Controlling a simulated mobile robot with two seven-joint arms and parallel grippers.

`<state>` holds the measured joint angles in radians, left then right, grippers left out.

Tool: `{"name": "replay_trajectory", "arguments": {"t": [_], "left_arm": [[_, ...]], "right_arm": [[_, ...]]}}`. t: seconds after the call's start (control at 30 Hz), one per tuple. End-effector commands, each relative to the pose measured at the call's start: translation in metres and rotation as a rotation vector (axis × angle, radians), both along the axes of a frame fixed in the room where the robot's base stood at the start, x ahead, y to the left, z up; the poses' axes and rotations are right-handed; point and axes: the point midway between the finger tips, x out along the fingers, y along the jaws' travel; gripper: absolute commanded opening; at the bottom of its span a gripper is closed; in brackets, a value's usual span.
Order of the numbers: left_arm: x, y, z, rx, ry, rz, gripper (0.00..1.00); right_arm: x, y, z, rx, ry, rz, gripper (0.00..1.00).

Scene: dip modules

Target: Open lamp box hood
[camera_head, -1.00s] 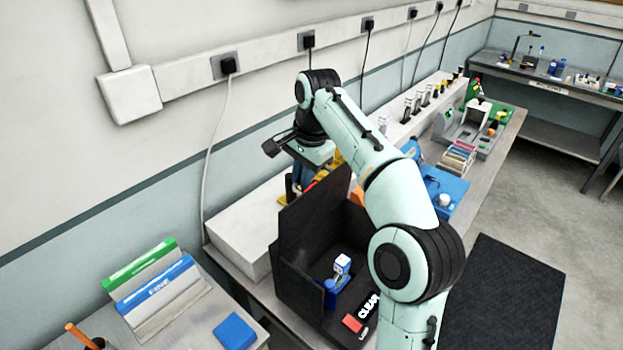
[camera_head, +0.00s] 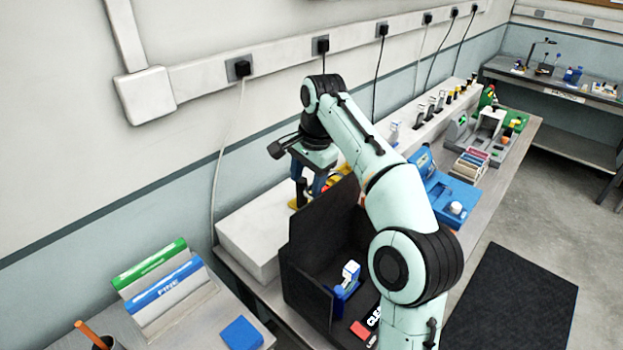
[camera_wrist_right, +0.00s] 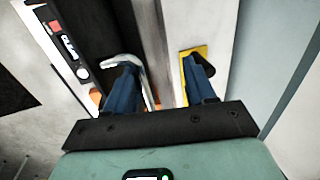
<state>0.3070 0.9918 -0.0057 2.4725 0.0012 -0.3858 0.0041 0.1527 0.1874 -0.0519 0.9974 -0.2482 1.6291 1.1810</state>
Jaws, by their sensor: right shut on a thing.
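The black lamp box (camera_head: 304,292) stands on the bench, marked "CLEAR" at its front. A tall dark panel (camera_head: 322,222) stands upright at its back; I take it for the hood. A blue holder with a white-topped piece (camera_head: 348,280) is inside the box. My right gripper (camera_head: 308,190) reaches down behind the panel, its tips mostly hidden. In the right wrist view, its blue fingers (camera_wrist_right: 163,88) stand apart with a grey strip between them and a pale curved handle by the left finger. The exact grip is unclear. My left gripper is out of view.
A white block (camera_head: 250,240) lies along the wall, left of the box. Blue equipment (camera_head: 450,195) stands on the bench to the right, beyond my arm. Green and blue file holders (camera_head: 165,285) and a blue pad (camera_head: 241,333) are on the nearer left table.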

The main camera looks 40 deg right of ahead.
Motion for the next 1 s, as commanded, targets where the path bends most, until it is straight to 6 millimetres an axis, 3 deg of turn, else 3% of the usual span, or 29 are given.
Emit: {"name": "replay_trajectory", "arguments": {"t": [0.63,1.0], "left_arm": [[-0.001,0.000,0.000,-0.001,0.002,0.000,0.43],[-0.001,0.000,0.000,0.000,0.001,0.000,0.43]], "right_arm": [[0.002,-0.002,0.003,-0.007,-0.015,-0.002,0.38],[-0.008,0.000,0.050,-0.004,-0.017,0.002,0.38]]}}
